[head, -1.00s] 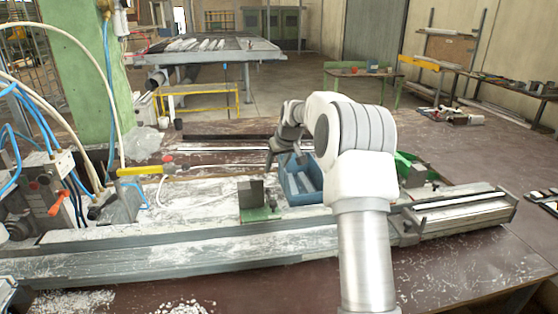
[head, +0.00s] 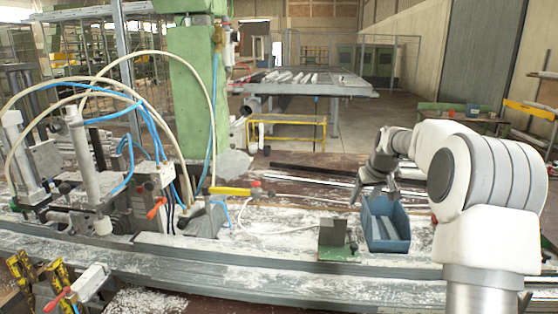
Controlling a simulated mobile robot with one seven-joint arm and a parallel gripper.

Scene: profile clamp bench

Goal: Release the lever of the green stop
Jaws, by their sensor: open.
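The green stop (head: 338,254) is a low green base with a grey upright block (head: 334,232) on it, on the whitish bench strip right of centre in the head view. Its lever is too small to make out. My gripper (head: 373,195) points down just behind and above the back edge of the blue bin, to the right of and behind the green stop. It is open, apart from the stop, and nothing shows between its fingers.
A blue bin (head: 386,228) stands right of the stop. A long metal rail (head: 250,275) runs along the front. Left are clamps, hoses and a red lever (head: 156,207); a yellow-handled bar (head: 232,191) lies behind. White residue covers the bench between.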

